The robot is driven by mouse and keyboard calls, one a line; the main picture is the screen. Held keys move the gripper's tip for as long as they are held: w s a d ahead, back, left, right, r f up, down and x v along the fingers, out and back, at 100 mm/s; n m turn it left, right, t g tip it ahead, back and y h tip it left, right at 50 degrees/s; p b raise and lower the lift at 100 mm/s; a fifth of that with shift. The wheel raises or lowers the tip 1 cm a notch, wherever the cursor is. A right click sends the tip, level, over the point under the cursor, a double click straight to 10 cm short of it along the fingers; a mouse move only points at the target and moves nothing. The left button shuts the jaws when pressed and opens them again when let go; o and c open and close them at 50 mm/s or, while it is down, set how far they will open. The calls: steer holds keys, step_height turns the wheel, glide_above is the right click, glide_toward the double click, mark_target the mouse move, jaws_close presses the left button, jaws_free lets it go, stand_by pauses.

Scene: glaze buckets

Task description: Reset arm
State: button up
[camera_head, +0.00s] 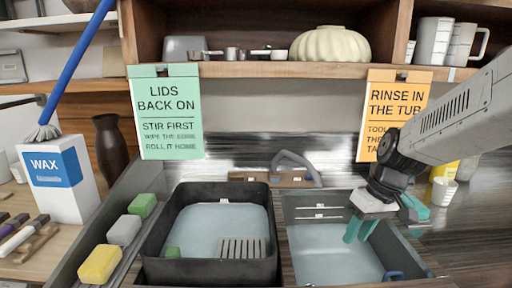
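My gripper (385,220) hangs at the right, over the right-hand grey sink basin (335,258). Its teal finger parts show in two places, apart from each other, one low at the left and one at the right by the basin's edge. I see nothing held between them. My grey arm reaches in from the right edge of the view, bent downward at a black wrist joint.
A black tub (155,240) with pale liquid and a grille stands left of the basin. Sponges (100,263) lie further left, near a wax box (58,178). Signs (166,112) hang from the shelf. White cups (443,191) stand right, behind my arm.

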steer(key=s+d+r+m+h, duration=0.1)
steer(key=s+r+m, duration=0.1)
steer(key=s, duration=0.8)
steer(key=s+d+r+m+t+h, duration=0.1)
steer(key=s+r, duration=0.3)
steer(key=s, duration=0.7)
steer(key=shift+s+d+r+m+h, duration=0.25)
steer(key=shift+d+r+m+h, duration=0.1)
steer(key=shift+d+m+h, duration=0.3)
stand_by(5.2)
